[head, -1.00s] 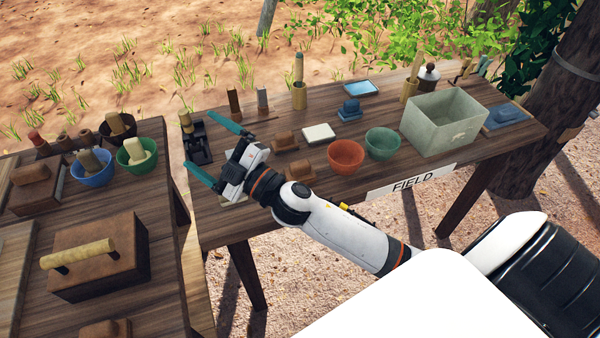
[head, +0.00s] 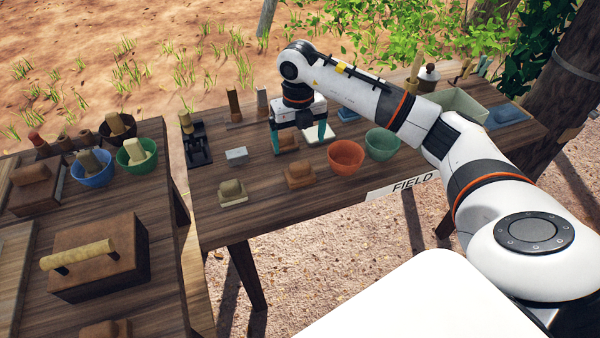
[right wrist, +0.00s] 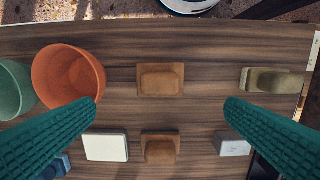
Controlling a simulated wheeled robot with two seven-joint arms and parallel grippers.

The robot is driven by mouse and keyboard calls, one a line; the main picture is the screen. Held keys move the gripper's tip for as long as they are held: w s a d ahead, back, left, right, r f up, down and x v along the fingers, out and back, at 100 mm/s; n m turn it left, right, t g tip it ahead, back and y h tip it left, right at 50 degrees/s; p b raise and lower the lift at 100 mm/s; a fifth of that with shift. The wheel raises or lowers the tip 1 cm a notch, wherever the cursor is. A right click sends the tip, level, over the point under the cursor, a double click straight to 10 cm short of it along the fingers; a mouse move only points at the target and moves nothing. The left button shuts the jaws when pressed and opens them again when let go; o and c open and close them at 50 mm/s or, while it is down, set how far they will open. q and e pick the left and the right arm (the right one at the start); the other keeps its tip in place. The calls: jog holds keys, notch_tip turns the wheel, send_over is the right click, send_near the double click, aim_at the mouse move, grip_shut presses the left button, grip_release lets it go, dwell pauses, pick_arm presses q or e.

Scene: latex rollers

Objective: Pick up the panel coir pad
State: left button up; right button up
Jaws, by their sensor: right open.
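Two brown coir-like pads sit on the right-hand table. One brown pad (head: 300,176) is near the front edge, and it also shows in the right wrist view (right wrist: 160,80). The other brown pad (head: 287,142) is farther back, and also shows in the right wrist view (right wrist: 160,148). I cannot tell which is the panel coir pad. My right gripper (head: 298,136) points down above the table by the farther pad, open and empty. In the right wrist view its fingers (right wrist: 160,108) stand wide apart, with both pads in line between them. My left gripper is not in view.
An orange bowl (head: 346,158) and a green bowl (head: 382,144) stand right of the pads. An olive pad (head: 232,191) and a grey block (head: 237,155) lie left. A white block (right wrist: 106,147) and a pale box (head: 465,103) are also near.

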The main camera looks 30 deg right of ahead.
aim_at(300, 164)
notch_tip(300, 164, down, 5)
jog(key=shift+f+p, duration=0.15)
jog(key=shift+p, duration=0.2)
jog(key=f, duration=0.1)
jog(key=f+p, duration=0.1)
jog(key=f, duration=0.2)
jog(key=shift+s+f, duration=0.3)
jog(key=shift+f, duration=0.55)
jog(key=c, duration=1.1)
jog(key=shift+o, duration=0.2)
notch_tip(300, 164, up, 10)
jog(key=shift+r+b, duration=0.1)
jog(key=shift+b, duration=0.4)
